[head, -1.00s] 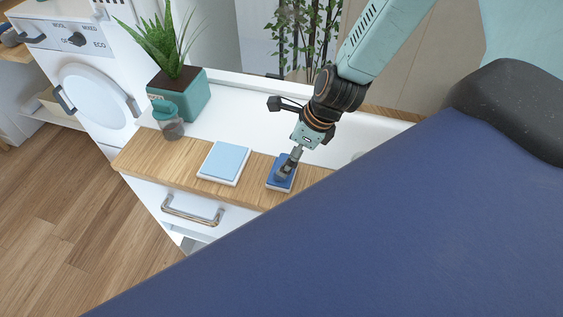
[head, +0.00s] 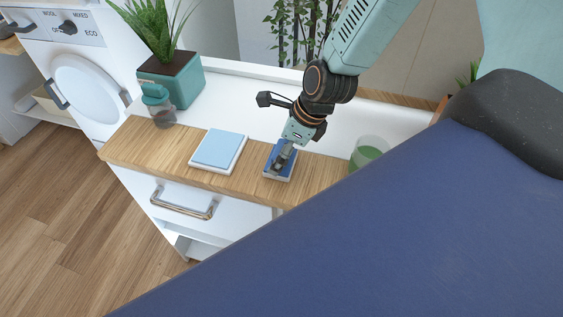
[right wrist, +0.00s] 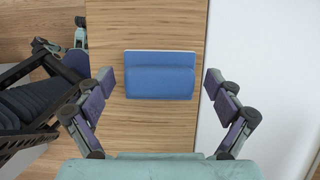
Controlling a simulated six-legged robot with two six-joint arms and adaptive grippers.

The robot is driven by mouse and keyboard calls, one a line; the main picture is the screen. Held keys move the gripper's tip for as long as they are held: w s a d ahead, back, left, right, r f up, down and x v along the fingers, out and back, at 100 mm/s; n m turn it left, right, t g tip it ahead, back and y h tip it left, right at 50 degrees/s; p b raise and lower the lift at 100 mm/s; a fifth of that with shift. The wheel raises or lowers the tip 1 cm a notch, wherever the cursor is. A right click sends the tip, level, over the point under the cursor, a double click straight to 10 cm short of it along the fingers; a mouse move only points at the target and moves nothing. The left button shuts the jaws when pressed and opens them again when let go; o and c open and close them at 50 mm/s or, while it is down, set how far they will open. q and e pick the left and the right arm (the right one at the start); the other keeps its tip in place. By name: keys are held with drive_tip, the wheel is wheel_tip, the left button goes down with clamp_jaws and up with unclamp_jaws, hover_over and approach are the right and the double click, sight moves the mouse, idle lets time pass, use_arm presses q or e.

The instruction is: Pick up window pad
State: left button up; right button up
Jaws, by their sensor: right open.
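A small blue pad with a raised rounded ridge and a thin white edge, which looks like the window pad (right wrist: 160,76), lies on the wooden counter strip between my fingers in the right wrist view. It also shows in the head view as the blue pad (head: 288,172), partly hidden by my gripper. My right gripper (right wrist: 160,83) is open, with one finger on each side of the pad and gaps to both. In the head view my right gripper (head: 281,158) hangs over the pad. My left gripper is not in view.
A light blue pad on a white base (head: 219,149) lies to the left. A teal-lidded jar (head: 160,108) and a potted plant (head: 178,80) stand farther left. A glass with green contents (head: 369,153) stands to the right. A drawer handle (head: 183,203) juts out in front.

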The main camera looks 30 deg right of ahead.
drive_tip(key=shift+a, duration=0.15)
drive_tip(key=shift+c, duration=0.4)
drive_tip(key=c, duration=1.2)
